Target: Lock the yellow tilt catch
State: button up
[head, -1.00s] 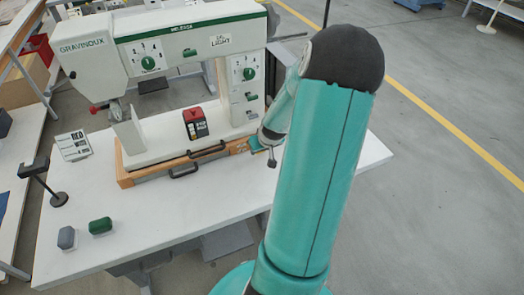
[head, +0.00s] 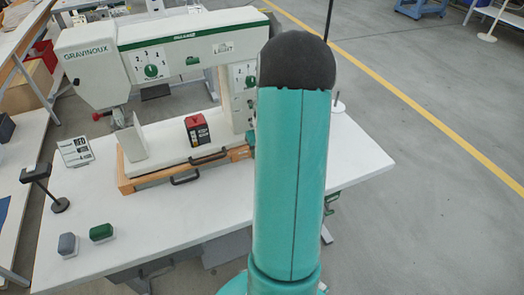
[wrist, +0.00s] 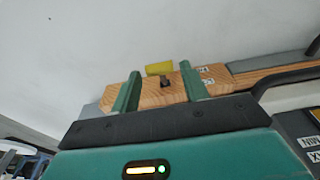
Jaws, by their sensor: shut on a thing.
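The yellow tilt catch (wrist: 159,68) shows in the wrist view as a small yellow block at the far edge of a wooden end piece (wrist: 150,97). A small dark fitting (wrist: 164,82) sits on the wood, between my fingers and just nearer than the yellow block. My gripper (wrist: 160,80) has its two green fingers apart, over the wooden end piece, one on each side of the fitting. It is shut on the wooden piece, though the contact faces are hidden. Gaps show between the fingers and the yellow block. In the head view my arm hides the gripper and the catch.
The press (head: 180,45) stands on a white table (head: 150,225). A red and black box (head: 197,130) and dark handles (head: 185,180) are at its base. A green block (head: 101,232), a grey block (head: 68,244) and a small stand (head: 60,205) are at the left.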

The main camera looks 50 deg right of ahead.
jog(key=o, duration=1)
jog(key=r, duration=0.4)
jog(key=s+r, duration=0.1)
jog(key=r, duration=0.4)
jog(key=s+a+r, duration=0.1)
jog(key=r, duration=0.3)
jog(key=shift+a+r, duration=0.1)
jog(key=shift+r, duration=0.25)
